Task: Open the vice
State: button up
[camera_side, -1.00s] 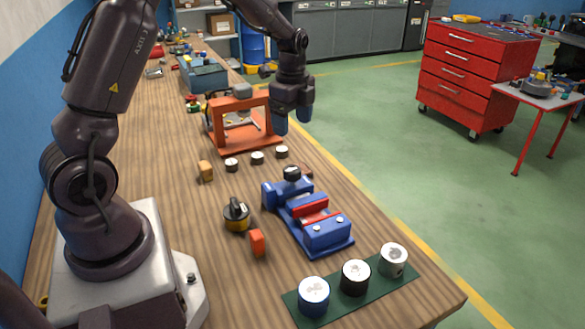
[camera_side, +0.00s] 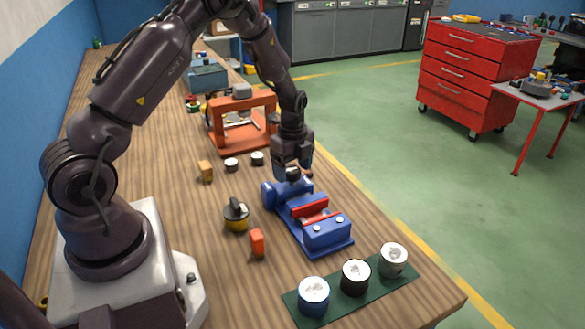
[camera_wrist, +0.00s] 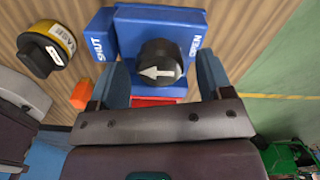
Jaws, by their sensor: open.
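The blue vice (camera_side: 326,233) lies on the bench with its red jaws (camera_side: 311,207) near each other. A round black knob (camera_wrist: 158,66) tops its rear end, and its white arrow points left in the wrist view. A "SHUT" label (camera_wrist: 98,47) is left of the knob and an "OPEN" label (camera_wrist: 195,46) is right. My gripper (camera_side: 292,172) points down over the knob. In the wrist view my gripper (camera_wrist: 162,62) is open, one blue finger on each side of the knob. I cannot tell whether the fingers touch it.
A yellow-black knobbed cylinder (camera_side: 236,216) and an orange block (camera_side: 257,242) stand left of the vice. Three cans (camera_side: 355,278) stand on a green mat in front. An orange frame (camera_side: 240,142) and small pale-topped cylinders (camera_side: 231,165) are behind. The bench's right edge is close.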

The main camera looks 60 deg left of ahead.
jog(key=shift+f, duration=0.25)
jog(key=c, duration=0.9)
